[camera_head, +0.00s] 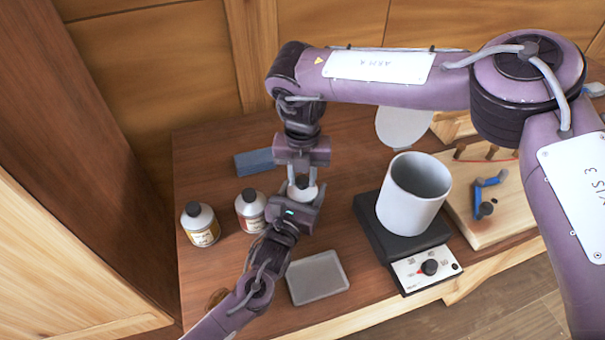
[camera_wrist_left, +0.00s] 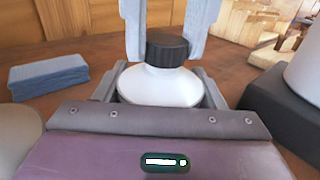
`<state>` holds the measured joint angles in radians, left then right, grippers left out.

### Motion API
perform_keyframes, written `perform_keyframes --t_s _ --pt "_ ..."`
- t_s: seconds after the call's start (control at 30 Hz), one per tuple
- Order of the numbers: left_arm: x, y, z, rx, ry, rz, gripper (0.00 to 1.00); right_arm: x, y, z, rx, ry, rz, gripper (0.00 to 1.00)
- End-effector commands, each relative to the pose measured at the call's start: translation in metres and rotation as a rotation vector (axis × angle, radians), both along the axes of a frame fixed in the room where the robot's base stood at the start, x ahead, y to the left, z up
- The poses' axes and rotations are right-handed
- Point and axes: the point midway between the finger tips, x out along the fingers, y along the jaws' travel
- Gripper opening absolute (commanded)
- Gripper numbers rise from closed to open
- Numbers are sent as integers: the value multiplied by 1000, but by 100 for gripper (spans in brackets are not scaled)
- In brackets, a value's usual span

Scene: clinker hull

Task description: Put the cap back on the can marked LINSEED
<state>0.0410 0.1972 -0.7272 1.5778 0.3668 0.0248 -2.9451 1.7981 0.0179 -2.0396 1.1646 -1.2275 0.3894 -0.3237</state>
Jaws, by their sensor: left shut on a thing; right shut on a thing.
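A white can (camera_wrist_left: 160,84) stands upright between the fingers of my left gripper (camera_head: 302,200), which is shut on its body. The can also shows in the head view (camera_head: 302,192), mostly hidden by both grippers. A dark ribbed cap (camera_wrist_left: 167,48) sits at the top of the can's neck, seemingly touching it; whether it is fully seated I cannot tell. My right gripper (camera_wrist_left: 168,35) reaches down from above and is shut on the cap. The held can's label is not visible, so I cannot read LINSEED.
Two capped, labelled cans, one at far left (camera_head: 200,226) and one nearer (camera_head: 251,211), stand left of the grippers. A blue block (camera_head: 255,161) lies behind, a grey tray (camera_head: 317,278) in front. A large pot (camera_head: 412,200) on a black hotplate (camera_head: 380,240) stands close on the right.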

Motion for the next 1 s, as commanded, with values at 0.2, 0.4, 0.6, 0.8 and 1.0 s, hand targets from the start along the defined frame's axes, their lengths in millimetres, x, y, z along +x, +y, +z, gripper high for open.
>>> perform_keyframes --t_s 0.2,0.4,0.6,0.8,1.0 --pt "0 0 0 0 -1 1 0 0 0 0 0 0 0 40" --pt "0 0 0 0 -1 1 0 0 0 0 0 0 0 54" --pt "0 0 0 0 -1 1 0 0 0 2 0 0 0 54" --pt "0 0 0 0 -1 1 0 1 0 26 2 -4 0 54" --pt "0 0 0 0 -1 1 0 1 0 70 2 -4 -1 54"
